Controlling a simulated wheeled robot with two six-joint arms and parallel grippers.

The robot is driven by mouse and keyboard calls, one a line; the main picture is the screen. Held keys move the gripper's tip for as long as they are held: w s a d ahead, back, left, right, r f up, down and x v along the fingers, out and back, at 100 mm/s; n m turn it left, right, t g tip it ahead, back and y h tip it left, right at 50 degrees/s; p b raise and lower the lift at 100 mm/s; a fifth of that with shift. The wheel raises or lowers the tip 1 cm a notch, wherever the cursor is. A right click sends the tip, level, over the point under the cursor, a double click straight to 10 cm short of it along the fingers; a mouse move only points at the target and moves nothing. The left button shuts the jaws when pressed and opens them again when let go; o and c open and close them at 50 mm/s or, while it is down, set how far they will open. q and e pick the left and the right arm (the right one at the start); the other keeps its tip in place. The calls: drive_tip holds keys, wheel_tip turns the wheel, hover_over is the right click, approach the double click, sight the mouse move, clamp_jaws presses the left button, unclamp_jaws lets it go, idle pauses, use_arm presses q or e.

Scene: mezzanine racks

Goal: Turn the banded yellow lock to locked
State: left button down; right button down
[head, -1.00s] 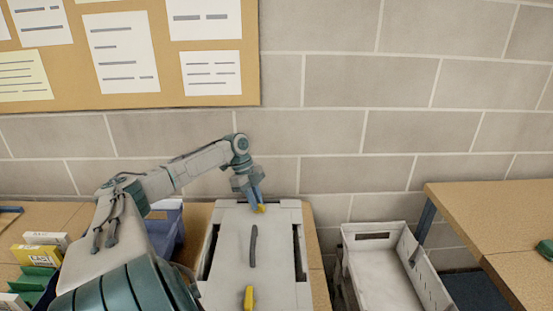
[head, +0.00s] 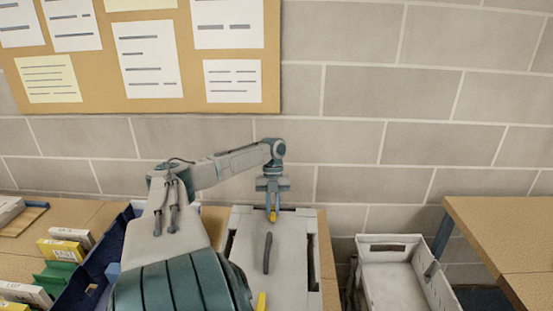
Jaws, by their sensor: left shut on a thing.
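A pale grey case (head: 296,270) with a dark handle (head: 267,253) on its lid stands on the wooden bench. A yellow lock (head: 273,216) is at the far end of the lid, and a second yellow lock (head: 261,302) is at the near end, partly cut off by the picture edge. I cannot make out a band on either lock. My left gripper (head: 272,209) points down at the far lock and is shut on it; its fingers hide part of the lock. My right gripper is not in view.
A blue bin (head: 70,295) stands left of the case, partly behind my left arm. Small yellow and white boxes (head: 62,249) are further left. A white crate (head: 390,247) is at the right, before a wooden table (head: 500,225). A block wall is behind.

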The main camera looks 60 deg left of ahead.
use_arm(q)
drive_tip(key=shift+m, duration=0.6)
drive_tip(key=c, duration=1.4)
unclamp_jaws()
drive_tip(key=shift+b, duration=0.3)
